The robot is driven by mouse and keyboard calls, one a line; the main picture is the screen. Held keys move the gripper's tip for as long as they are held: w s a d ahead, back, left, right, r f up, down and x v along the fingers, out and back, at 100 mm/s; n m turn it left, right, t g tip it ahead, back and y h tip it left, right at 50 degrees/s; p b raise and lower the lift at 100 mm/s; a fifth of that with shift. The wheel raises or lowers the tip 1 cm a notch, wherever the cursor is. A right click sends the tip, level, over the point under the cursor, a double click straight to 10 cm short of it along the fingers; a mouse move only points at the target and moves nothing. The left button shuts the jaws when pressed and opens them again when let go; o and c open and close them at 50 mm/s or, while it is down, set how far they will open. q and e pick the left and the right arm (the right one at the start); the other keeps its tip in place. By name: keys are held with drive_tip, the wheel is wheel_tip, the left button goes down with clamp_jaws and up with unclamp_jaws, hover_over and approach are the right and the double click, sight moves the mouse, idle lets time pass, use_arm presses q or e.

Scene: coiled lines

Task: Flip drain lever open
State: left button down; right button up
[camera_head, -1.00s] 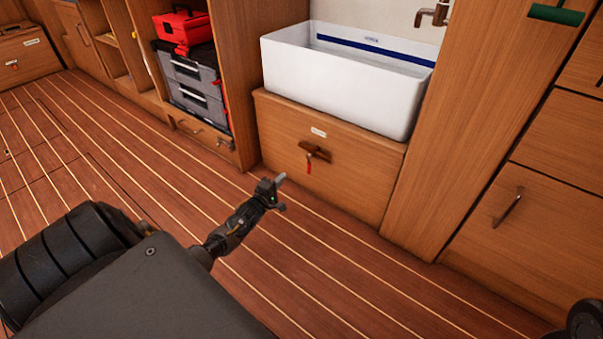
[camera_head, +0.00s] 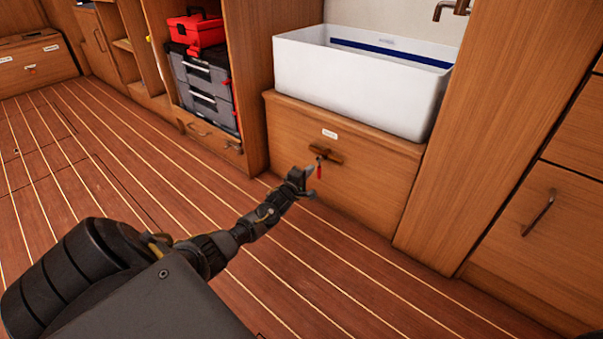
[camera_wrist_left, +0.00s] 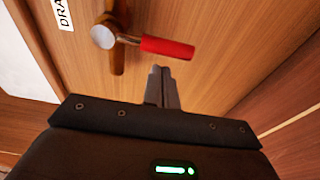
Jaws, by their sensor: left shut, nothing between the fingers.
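The drain lever has a red grip (camera_head: 319,171) that hangs down from a brownish fitting (camera_head: 326,153) on the front of the wooden cabinet (camera_head: 365,177) under the sink. In the left wrist view the red grip (camera_wrist_left: 167,47) joins a round metal hub (camera_wrist_left: 103,37), with a wooden bar behind it. My left gripper (camera_head: 303,178) is just left of the red grip in the head view. In the wrist view its fingers (camera_wrist_left: 162,74) are together and empty, pointing at the grip with a small apparent gap. Contact cannot be told. My right gripper is not in view.
A white sink (camera_head: 350,95) sits on top of the cabinet. A shelf to the left holds a red toolbox (camera_head: 197,33) and grey cases (camera_head: 203,85). A drawer with a handle (camera_head: 538,212) is at right. The plank floor in front is clear.

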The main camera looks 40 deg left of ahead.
use_arm(q)
drive_tip(key=shift+s+d, duration=0.1)
drive_tip(key=shift+d, duration=0.6)
drive_tip(key=shift+d+n+p, duration=0.2)
drive_tip(key=shift+n+p, duration=0.2)
